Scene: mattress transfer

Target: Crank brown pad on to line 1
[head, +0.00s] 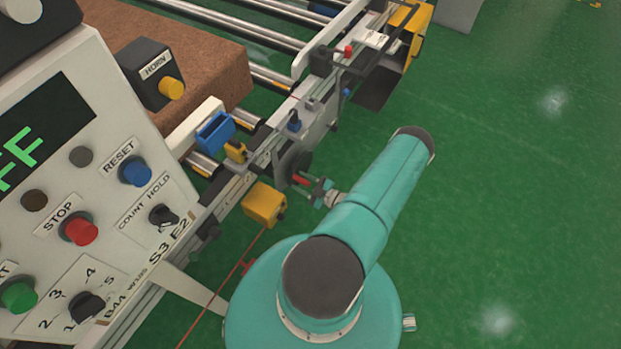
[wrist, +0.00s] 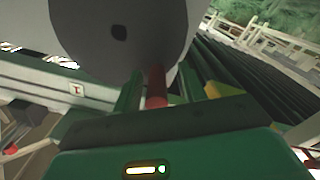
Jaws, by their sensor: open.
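The brown pad (head: 205,62) lies on the roller conveyor at the upper left of the head view. A dark crank disc (head: 293,160) sits on the conveyor's side, with a red crank handle (head: 300,178) pointing out. My gripper (head: 314,187) is at this handle. In the wrist view, the grey disc (wrist: 120,30) fills the top middle. The red handle (wrist: 156,88) stands between the two green fingers of my gripper (wrist: 155,92). The fingers are open around it; contact is not clear. A numbered selector knob (head: 87,307) is on the panel; its exact setting is unclear.
A white control panel (head: 110,215) with a STOP button (head: 80,229) and RESET button (head: 135,171) fills the left. A yellow box (head: 264,204) hangs below the rail, close to my arm. Green floor (head: 510,190) is clear on the right.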

